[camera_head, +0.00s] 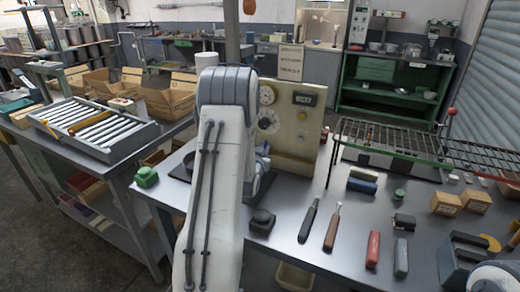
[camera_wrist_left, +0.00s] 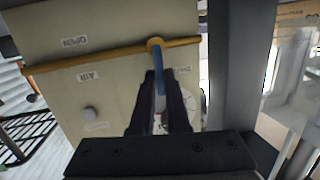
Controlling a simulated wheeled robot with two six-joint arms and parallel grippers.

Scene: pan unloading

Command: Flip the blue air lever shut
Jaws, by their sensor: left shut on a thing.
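The cream panel (camera_head: 296,115) stands upright on the bench in the head view, with round gauges on its face. In the left wrist view the panel (camera_wrist_left: 60,50) carries labels that appear to read OPEN, AIR and SHUT. A brass pipe (camera_wrist_left: 110,56) with a valve crosses it. The blue lever (camera_wrist_left: 160,72) extends from the valve, across the pipe, close beside the SHUT label. My left gripper (camera_wrist_left: 161,88) is shut on the lever, one dark finger on each side. In the head view my left arm hides the lever. At the lower right, part of my right arm seems to show; its fingers are unclear.
A wire rack (camera_head: 420,145) stands right of the panel. A green block (camera_head: 147,176) and a black knob-like block (camera_head: 262,220) lie on the bench. A dark-handled tool (camera_head: 309,219), a brown-handled tool (camera_head: 333,226) and a red one (camera_head: 373,249) lie in front.

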